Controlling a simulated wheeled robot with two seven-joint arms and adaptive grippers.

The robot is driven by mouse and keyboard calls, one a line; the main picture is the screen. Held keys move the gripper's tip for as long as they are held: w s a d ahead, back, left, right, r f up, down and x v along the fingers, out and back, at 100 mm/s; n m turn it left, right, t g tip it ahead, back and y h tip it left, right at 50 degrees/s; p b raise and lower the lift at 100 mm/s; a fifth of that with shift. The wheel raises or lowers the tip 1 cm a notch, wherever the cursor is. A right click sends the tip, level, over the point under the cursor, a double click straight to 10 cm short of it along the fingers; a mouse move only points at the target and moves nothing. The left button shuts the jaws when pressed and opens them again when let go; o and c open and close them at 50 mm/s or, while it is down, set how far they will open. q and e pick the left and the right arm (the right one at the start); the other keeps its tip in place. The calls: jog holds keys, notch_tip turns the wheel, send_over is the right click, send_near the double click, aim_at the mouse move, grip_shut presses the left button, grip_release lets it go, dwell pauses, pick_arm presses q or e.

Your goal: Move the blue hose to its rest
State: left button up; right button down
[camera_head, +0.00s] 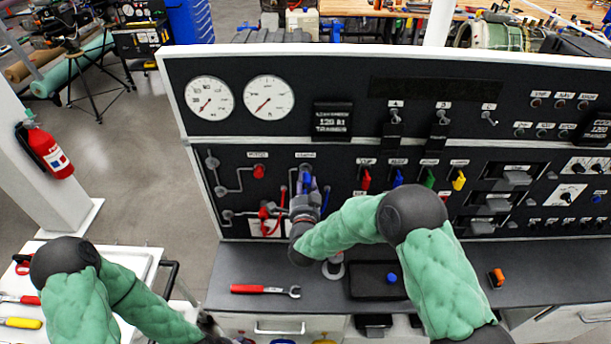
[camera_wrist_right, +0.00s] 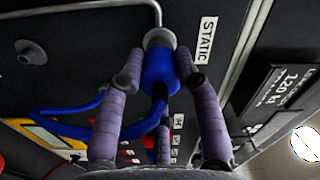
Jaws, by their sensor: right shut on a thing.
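The blue hose end (camera_wrist_right: 160,67) is a thick blue fitting at a metal port under the STATIC label (camera_wrist_right: 206,40) in the right wrist view. A thin blue hose (camera_wrist_right: 62,130) loops away from it to the left. In the head view the blue fitting (camera_head: 307,180) shows just above my right gripper (camera_head: 306,200), on the lower left of the panel. The gripper's padded fingers are closed around the fitting. Whether the fitting is seated on the port or just off it, I cannot tell. My left forearm is at lower left; its gripper is out of frame.
Left of the blue hose are a red knob (camera_head: 259,171) and a red hose fitting (camera_head: 265,213). Coloured levers (camera_head: 397,178) stand to the right. A wrench (camera_head: 265,290) and a black tray (camera_head: 364,293) lie on the grey ledge (camera_head: 225,275).

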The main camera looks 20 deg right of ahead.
aim_at(305, 186)
jog(key=shift+s, duration=0.2)
jog(key=shift+v, duration=1.4)
notch_tip(305, 186, down, 17)
jog(key=s+b, duration=0.3)
jog(key=b, duration=1.6)
jog(key=shift+a+f+x, duration=0.15)
jog(key=shift+a+x, duration=0.05)
jog(key=shift+x, duration=1)
jog(key=shift+a+f+x, duration=0.1)
jog(key=shift+a+x, duration=0.1)
jog(key=shift+x, duration=0.95)
jog(key=shift+w, duration=0.1)
jog(key=shift+w+b, duration=0.15)
jog(key=shift+b, duration=0.35)
